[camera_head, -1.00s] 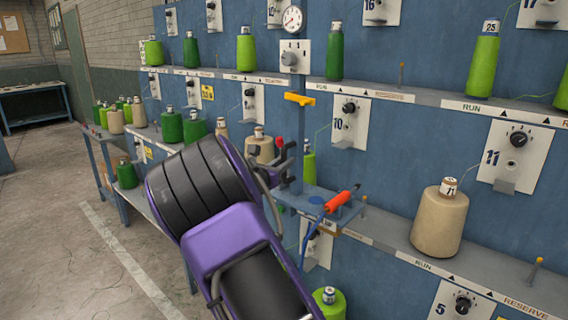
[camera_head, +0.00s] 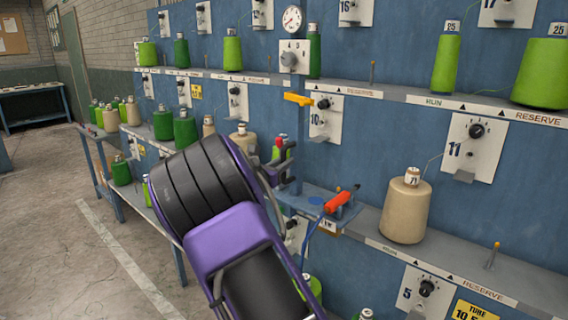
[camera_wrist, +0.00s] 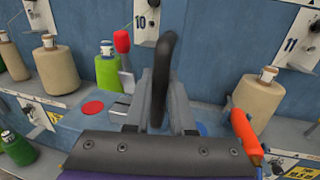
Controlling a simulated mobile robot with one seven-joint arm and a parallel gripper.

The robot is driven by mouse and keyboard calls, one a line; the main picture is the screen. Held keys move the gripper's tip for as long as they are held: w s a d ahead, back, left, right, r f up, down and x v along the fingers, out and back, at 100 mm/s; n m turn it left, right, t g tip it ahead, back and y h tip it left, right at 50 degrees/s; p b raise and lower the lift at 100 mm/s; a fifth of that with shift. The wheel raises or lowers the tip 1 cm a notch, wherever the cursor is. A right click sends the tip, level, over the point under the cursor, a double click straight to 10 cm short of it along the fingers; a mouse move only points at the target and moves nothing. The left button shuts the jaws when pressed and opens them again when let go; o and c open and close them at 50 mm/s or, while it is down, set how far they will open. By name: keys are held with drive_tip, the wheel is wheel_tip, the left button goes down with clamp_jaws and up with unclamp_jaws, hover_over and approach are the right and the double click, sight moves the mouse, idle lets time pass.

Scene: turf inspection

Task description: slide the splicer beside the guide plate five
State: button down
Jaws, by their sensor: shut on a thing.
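A tan yarn cone (camera_head: 406,211) stands on the shelf right of the carriage, with plate 11 (camera_head: 474,146) above. Plate 10 (camera_head: 326,118) is behind the carriage. Green cones line the shelves. The concrete floor (camera_head: 60,250) at left is clear.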

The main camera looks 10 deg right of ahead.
drive_tip(key=shift+s+f, duration=0.1)
drive_tip(key=shift+f, duration=0.05)
drive_tip(key=c, duration=0.8)
unclamp_jaws()
drive_tip(key=shift+o, duration=0.2)
drive_tip(key=v, duration=1.7)
drive_tip(key=shift+s, duration=0.15)
drive_tip(key=shift+a, duration=0.1)
